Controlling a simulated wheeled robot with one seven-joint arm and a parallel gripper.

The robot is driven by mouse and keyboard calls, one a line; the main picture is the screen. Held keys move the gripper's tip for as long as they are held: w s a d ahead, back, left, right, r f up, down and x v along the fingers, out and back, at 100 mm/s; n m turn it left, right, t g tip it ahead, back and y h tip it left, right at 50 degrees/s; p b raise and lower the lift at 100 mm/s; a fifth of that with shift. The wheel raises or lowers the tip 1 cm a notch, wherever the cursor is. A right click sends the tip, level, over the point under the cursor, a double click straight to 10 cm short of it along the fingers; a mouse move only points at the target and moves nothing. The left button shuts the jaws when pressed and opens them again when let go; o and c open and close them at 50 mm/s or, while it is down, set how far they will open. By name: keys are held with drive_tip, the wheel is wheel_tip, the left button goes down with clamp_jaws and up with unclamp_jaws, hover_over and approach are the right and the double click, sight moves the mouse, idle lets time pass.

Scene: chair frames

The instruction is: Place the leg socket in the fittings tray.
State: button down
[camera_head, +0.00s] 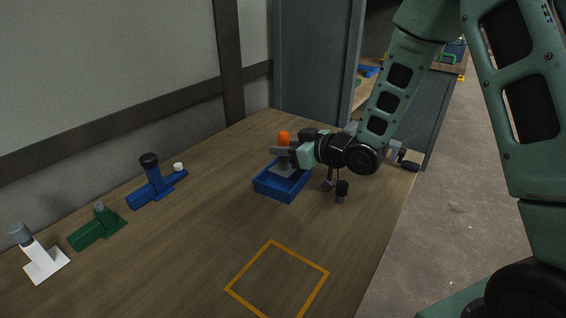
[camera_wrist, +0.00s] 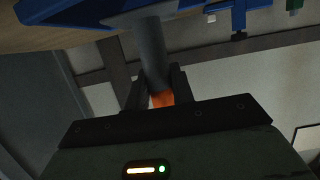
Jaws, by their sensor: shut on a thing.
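The leg socket appears to be the grey post with an orange end (camera_head: 284,138) and a flat grey base (camera_head: 283,171). My gripper (camera_head: 284,151) is shut on its post from the right. The blue fittings tray (camera_head: 274,190) is directly below, and the base shows within its rim. I cannot tell whether the base touches the tray floor. In the wrist view, the grey post (camera_wrist: 152,50) runs up from between my fingers (camera_wrist: 157,80) toward the blue tray (camera_wrist: 95,12). Its orange end lies close to the palm.
A blue fitting with a black cap (camera_head: 155,185), a green fitting (camera_head: 97,227) and a white fitting with a grey cap (camera_head: 42,258) stand along the left. A small dark piece (camera_head: 342,190) is right of the tray. An orange square outline (camera_head: 278,280) marks bare table in front.

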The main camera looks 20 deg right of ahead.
sight(288, 161)
drive_tip(key=shift+f, duration=1.95)
drive_tip(key=shift+f+b, duration=0.2)
drive_tip(key=shift+b, duration=0.1)
drive_tip(key=c, duration=1.2)
unclamp_jaws()
drive_tip(key=shift+r, duration=0.25)
drive_tip(key=p+v, duration=0.9)
drive_tip(key=v, duration=0.3)
